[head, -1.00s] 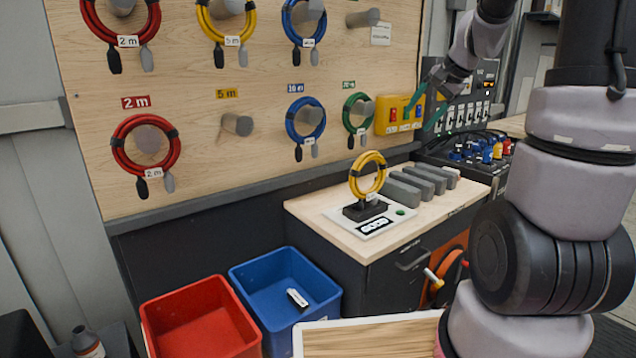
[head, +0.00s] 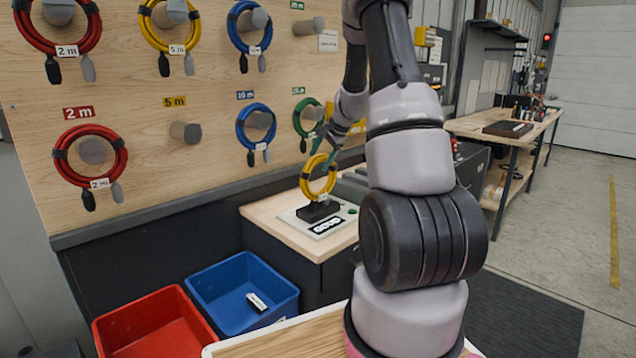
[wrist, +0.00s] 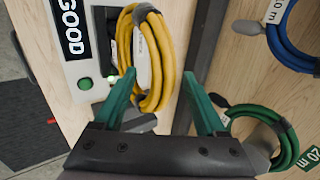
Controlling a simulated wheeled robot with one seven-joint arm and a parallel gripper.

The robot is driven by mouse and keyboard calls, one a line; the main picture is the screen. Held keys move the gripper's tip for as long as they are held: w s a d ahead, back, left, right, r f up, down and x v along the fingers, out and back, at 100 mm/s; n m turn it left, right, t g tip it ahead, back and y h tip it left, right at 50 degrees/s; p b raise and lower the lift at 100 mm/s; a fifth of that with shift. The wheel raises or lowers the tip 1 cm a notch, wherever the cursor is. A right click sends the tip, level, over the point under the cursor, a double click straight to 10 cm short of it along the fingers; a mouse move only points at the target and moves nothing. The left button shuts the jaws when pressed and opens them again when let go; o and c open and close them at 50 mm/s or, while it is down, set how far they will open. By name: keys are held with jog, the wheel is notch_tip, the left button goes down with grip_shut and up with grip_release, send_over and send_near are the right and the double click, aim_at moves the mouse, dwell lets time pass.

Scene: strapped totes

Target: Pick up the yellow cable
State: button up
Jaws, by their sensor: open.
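A coiled yellow cable (head: 305,182) stands upright on a black holder (head: 318,211) on the wooden bench, with a white tag and dark tie. It also shows in the wrist view (wrist: 164,62). My gripper (head: 326,152) is open, its green fingers at the top of the coil. In the wrist view my gripper (wrist: 160,76) has one finger on each side of the coil; whether either touches it I cannot tell. A second yellow cable (head: 146,34) hangs on a peg, tagged 5 m.
The pegboard behind holds red (head: 122,155), blue (head: 241,128) and green (head: 298,118) cables and an empty peg (head: 186,132) under the yellow 5 m label. A red bin (head: 155,330) and a blue bin (head: 232,318) stand below, left of the bench. A GOOD plate (wrist: 72,30) lies beside the holder.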

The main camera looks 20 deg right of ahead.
jog(key=x, duration=0.4)
jog(key=shift+w+d+f, duration=0.1)
jog(key=shift+w+f, duration=0.05)
jog(key=shift+w, duration=0.1)
jog(key=c, duration=1.2)
grip_shut()
